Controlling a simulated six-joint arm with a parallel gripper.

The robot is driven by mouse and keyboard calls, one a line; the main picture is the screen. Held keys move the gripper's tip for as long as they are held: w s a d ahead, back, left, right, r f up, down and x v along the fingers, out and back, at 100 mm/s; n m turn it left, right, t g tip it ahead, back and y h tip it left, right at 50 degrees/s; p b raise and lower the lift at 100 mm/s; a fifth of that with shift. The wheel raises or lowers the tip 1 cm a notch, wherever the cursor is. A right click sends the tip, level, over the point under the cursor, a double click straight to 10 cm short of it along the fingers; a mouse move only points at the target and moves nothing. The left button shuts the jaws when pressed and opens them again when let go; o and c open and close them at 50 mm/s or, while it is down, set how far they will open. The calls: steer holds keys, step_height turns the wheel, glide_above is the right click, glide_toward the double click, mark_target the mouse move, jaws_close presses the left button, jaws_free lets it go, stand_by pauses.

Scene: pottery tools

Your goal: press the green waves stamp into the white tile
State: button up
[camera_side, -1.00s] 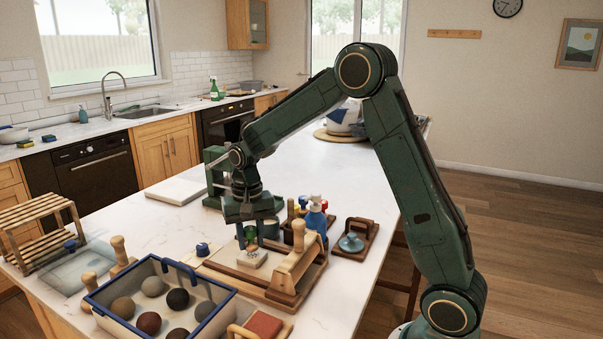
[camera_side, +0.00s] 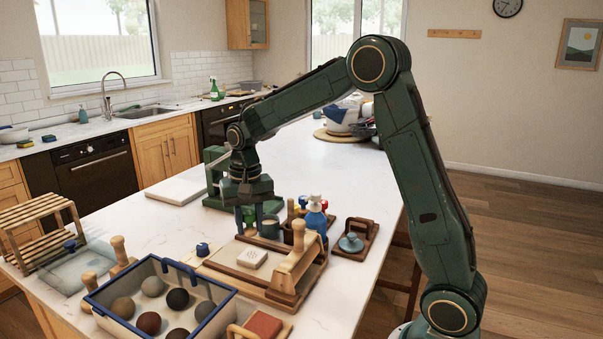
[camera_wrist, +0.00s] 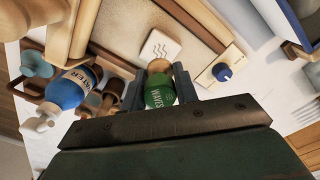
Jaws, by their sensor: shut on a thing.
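The white tile (camera_side: 252,258) lies on the wooden board in the side view. In the wrist view my gripper (camera_wrist: 160,85) is shut on the green waves stamp (camera_wrist: 160,96), whose green top reads "WAVES". Its round wooden part shows between the fingers, beside the tile in the picture. The stamp's underside is hidden.
A wooden handled frame (camera_side: 291,268) stands right of the tile on the board (camera_side: 222,259). A blue water bottle (camera_side: 315,219) and pots stand behind. A blue-rimmed tub (camera_side: 222,308) of several clay balls is in front. The counter at left is partly clear.

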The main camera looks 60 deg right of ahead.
stand_by(0.3)
step_height(320, 180, up, 11)
steer(key=shift+r, duration=0.2)
steer(key=s+d+m, duration=0.4)
steer(key=d+m, duration=0.1)
steer(key=d, duration=0.6)
steer(key=s+d+m, duration=0.3)
steer(key=d+m, duration=0.1)
steer(key=d, duration=0.6)
step_height(320, 180, down, 13)
steer(key=shift+f, duration=3.05)
steer(key=shift+f, duration=0.3)
